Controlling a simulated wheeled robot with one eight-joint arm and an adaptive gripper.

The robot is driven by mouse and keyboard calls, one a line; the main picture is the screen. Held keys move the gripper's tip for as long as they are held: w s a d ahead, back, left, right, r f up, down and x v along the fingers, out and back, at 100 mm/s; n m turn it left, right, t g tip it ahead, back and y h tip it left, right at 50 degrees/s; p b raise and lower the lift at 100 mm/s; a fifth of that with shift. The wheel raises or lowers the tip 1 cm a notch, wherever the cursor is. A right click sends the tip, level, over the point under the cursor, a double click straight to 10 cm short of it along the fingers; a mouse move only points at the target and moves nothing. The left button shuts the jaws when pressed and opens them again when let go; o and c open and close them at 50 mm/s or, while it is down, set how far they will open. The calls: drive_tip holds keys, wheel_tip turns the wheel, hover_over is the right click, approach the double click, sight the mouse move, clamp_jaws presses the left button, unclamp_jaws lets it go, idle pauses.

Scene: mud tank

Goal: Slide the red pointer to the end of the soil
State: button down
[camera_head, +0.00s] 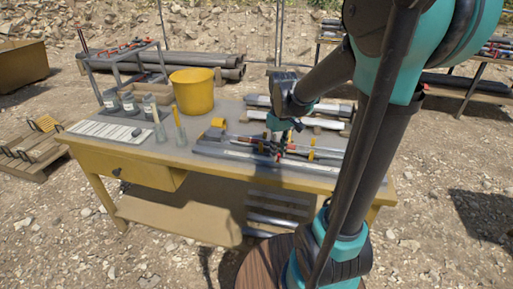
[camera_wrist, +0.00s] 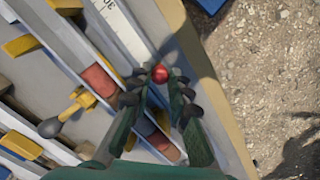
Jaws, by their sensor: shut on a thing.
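The red pointer shows as a small round red knob (camera_wrist: 160,74) in the wrist view, at the edge of a white scale (camera_wrist: 122,30) with dark markings. My gripper (camera_wrist: 160,78) is shut on this knob, with one finger on each side. A reddish-brown soil piece (camera_wrist: 100,80) lies in the grey trough left of my fingers. Another brownish piece (camera_wrist: 168,149) shows lower, partly hidden by my fingers. In the head view my gripper (camera_head: 279,150) is low over the long tray (camera_head: 225,153) near the table's front edge. The pointer is too small to make out there.
A yellow valve-like fitting (camera_wrist: 75,105) and yellow clamps (camera_wrist: 22,45) stand left of the trough. In the head view a yellow bucket (camera_head: 193,92), bottles (camera_head: 130,105) and a white sheet (camera_head: 107,131) occupy the left of the table (camera_head: 140,172). White-grey tubes (camera_head: 262,116) lie behind.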

sight(293, 165)
drive_tip(key=shift+s+d, duration=0.3)
drive_tip(key=shift+d, duration=0.55)
drive_tip(key=shift+s+d, duration=0.3)
drive_tip(key=shift+d, duration=0.6)
drive_tip(key=shift+s+d, duration=0.3)
drive_tip(key=shift+d, duration=0.55)
drive_tip(key=c, duration=1.4)
unclamp_jaws()
drive_tip(key=shift+r, duration=0.15)
wheel_tip(293, 165, up, 12)
drive_tip(key=shift+f, duration=0.1)
